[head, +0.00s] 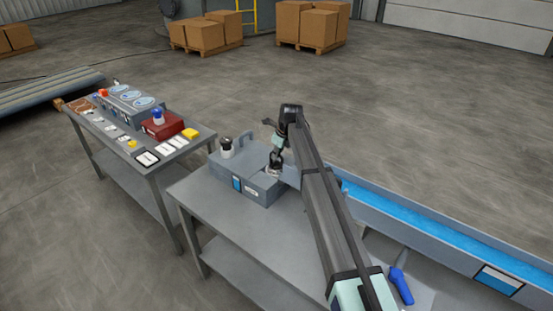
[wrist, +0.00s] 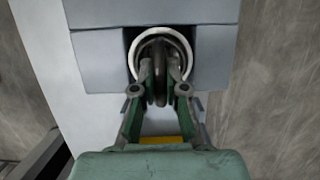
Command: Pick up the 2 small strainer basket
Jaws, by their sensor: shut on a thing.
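In the wrist view, a round strainer basket (wrist: 184,45) with a pale rim and a dark inside sits in an opening of a grey box (wrist: 212,60). A dark handle stands up in its middle. My gripper (wrist: 160,75) is shut on this dark handle, with one finger on each side. In the head view, my gripper (head: 275,168) is at the right end of the grey box (head: 243,180) on the near table. The basket is mostly hidden there by the gripper. I cannot tell whether the basket is seated or slightly raised.
A black-and-white knob (head: 226,147) stands on the box's left part. A trough with blue liquid (head: 430,235) runs along the right of the near table (head: 230,230). A blue-handled tool (head: 401,285) lies at the front right. A second table (head: 150,170) at left holds several parts.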

